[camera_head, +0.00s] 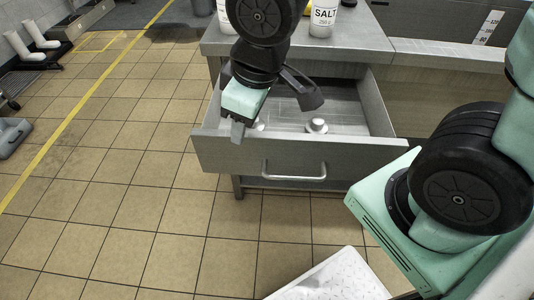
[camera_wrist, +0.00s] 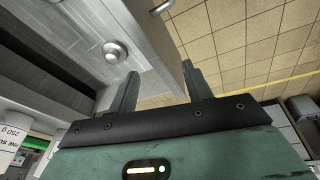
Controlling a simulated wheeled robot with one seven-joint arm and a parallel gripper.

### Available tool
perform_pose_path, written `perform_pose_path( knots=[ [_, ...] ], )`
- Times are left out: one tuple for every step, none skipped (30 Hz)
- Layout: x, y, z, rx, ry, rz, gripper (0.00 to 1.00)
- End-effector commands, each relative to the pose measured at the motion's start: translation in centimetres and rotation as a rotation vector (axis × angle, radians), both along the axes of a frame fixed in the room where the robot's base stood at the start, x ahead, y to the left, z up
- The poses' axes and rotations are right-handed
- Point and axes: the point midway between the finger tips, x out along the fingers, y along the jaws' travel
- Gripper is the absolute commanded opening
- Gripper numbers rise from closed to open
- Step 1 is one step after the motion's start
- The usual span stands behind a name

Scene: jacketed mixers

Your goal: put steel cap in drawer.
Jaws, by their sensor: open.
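The steel cap (camera_head: 317,126) rests on the floor of the open drawer (camera_head: 225,152), right of my gripper in the head view. In the wrist view the cap (camera_wrist: 115,50) lies inside the drawer (camera_wrist: 150,35), up and left of my fingers, apart from them. My gripper (camera_head: 240,130) is over the left part of the drawer front in the head view. In the wrist view my gripper (camera_wrist: 160,85) has its fingers spread, with nothing seen held between them. A small pale shape (camera_head: 259,127) beside my gripper is partly hidden and unclear.
A white salt container (camera_head: 323,18) stands on the grey counter (camera_head: 350,45) above the drawer. The drawer handle (camera_head: 294,176) sticks out in front. A white panel (camera_head: 335,278) is at the bottom.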

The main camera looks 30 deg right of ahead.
Motion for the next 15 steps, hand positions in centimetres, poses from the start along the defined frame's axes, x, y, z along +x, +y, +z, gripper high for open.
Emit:
perform_pose_path(
  knots=[
    [-2.5,0.6,0.3,-0.009,0.051,-0.004,0.5],
    [-3.9,0.8,0.4,-0.013,0.085,-0.011,0.5],
    [-5.5,1.1,0.5,-0.019,0.126,-0.019,0.5],
    [-6.5,1.2,0.6,-0.021,0.153,-0.023,0.5],
    [-7.4,1.4,0.7,-0.024,0.176,-0.026,0.5],
    [-8.4,1.5,0.8,-0.026,0.201,-0.029,0.5],
    [-9.0,1.5,0.8,-0.027,0.215,-0.03,0.5],
    [-9.4,1.6,0.9,-0.029,0.227,-0.032,0.5],
    [-9.8,1.6,0.9,-0.029,0.237,-0.033,0.5],
    [-9.9,1.6,0.9,-0.03,0.242,-0.034,0.5],
    [-10.0,1.6,0.9,-0.029,0.245,-0.035,0.5],
    [-10.0,1.6,1.0,-0.029,0.246,-0.035,0.5],
    [-10.0,1.6,0.9,-0.03,0.245,-0.036,0.5],
    [-10.0,1.6,0.9,-0.03,0.245,-0.037,0.5],
    [-10.0,1.6,0.9,-0.029,0.245,-0.036,0.5]
  ],
)
